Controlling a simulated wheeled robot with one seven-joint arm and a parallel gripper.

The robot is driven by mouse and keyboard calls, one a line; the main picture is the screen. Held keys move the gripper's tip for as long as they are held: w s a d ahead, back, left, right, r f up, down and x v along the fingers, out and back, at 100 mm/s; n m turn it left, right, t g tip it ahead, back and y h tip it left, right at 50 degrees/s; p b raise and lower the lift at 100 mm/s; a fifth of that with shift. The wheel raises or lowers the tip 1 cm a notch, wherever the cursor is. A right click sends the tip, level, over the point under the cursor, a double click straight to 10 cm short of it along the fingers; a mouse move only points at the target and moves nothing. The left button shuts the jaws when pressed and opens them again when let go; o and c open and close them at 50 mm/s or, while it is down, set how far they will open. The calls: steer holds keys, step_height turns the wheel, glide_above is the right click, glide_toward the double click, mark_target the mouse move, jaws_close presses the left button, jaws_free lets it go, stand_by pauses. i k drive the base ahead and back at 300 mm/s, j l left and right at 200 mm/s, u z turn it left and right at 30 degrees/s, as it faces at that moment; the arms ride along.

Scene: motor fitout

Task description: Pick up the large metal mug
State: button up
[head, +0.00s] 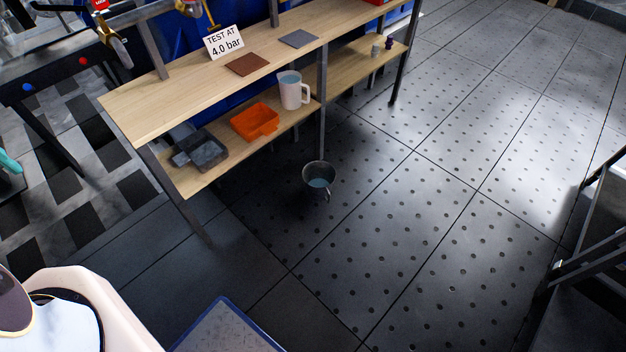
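A dark grey metal mug (318,182) stands in the middle of the head view, apparently on the dark floor in front of the shelf unit. Its open top faces up, its inside looks bluish, and its handle points toward the lower right. A white mug or jug (291,92) with a handle stands farther back on the lower shelf. My gripper is not in view; only pale, rounded parts, probably mine, show at the bottom left.
A two-level wooden shelf unit (150,112) with metal legs runs along the back. An orange bin (255,122) and grey trays (200,152) sit on its lower shelf. A dark frame (590,262) stands at the right edge. Dotted floor tiles (440,220) to the right are clear.

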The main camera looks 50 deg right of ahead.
mark_target(319, 177)
steer(key=u, duration=0.2)
steer(key=k+l+u, duration=0.15)
steer(key=l+u, duration=0.35)
steer(key=l, duration=0.15)
steer(key=k+l+u, duration=0.3)
steer(key=l+u, duration=0.2)
steer(key=k+l+u, duration=0.35)
steer(key=l+u, duration=0.15)
steer(key=k+l+u, duration=0.3)
steer(key=u, duration=0.2)
steer(key=k+l+u, duration=0.1)
steer(key=k+u, duration=0.5)
steer(key=k, duration=0.65)
steer(key=k+j, duration=0.1)
steer(key=k, duration=0.7)
steer(key=k+u, duration=0.15)
steer(key=k, duration=0.6)
steer(key=k+j, duration=0.2)
steer(key=k, duration=0.55)
steer(key=l+u, duration=0.05)
